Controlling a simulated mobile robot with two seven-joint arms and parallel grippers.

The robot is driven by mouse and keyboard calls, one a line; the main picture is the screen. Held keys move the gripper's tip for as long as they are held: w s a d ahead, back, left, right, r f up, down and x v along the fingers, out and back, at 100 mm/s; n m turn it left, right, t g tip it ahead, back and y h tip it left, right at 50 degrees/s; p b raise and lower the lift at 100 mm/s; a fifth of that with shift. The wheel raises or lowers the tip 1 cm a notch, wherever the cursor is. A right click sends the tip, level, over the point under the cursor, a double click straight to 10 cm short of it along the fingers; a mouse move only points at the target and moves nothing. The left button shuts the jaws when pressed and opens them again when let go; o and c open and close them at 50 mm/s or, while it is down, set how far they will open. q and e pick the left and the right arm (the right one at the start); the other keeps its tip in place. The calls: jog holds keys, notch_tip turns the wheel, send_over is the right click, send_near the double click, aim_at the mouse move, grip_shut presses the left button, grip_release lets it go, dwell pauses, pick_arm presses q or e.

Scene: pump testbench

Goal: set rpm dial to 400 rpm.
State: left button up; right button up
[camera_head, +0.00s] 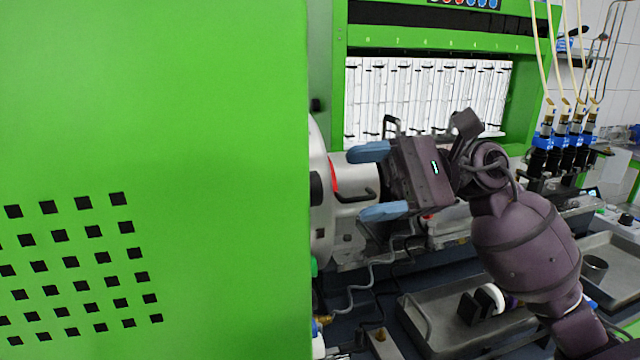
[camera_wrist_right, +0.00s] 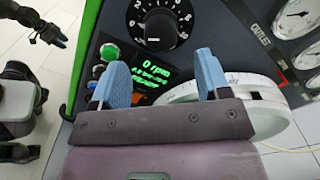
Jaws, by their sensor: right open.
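The rpm dial (camera_wrist_right: 160,26) is a black round knob with a pale pointer and a numbered white scale, on a dark panel at the top of the right wrist view. Below it a green-lit display (camera_wrist_right: 155,70) reads 0 rpm. My right gripper (camera_wrist_right: 163,78) is open and empty; its two blue fingers are apart below the dial, and no contact with the dial shows. In the head view my right gripper (camera_head: 375,182) points left toward the machine, beside a green housing. The dial is hidden in that view. What looks like my left gripper (camera_wrist_right: 45,28) shows small at the upper left.
The green housing (camera_head: 150,130) fills the left of the head view. A green button (camera_wrist_right: 109,52) and other buttons sit left of the display. Gauges (camera_wrist_right: 295,20) and a white round part (camera_wrist_right: 262,112) are at the right. A metal tray (camera_head: 440,335) lies below the arm.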

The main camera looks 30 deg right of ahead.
aim_at(319, 188)
jog(key=x, duration=0.6)
jog(key=shift+w+a+p, duration=0.1)
jog(key=shift+a+p, duration=0.2)
jog(key=shift+p, duration=0.1)
jog(key=c, duration=0.9)
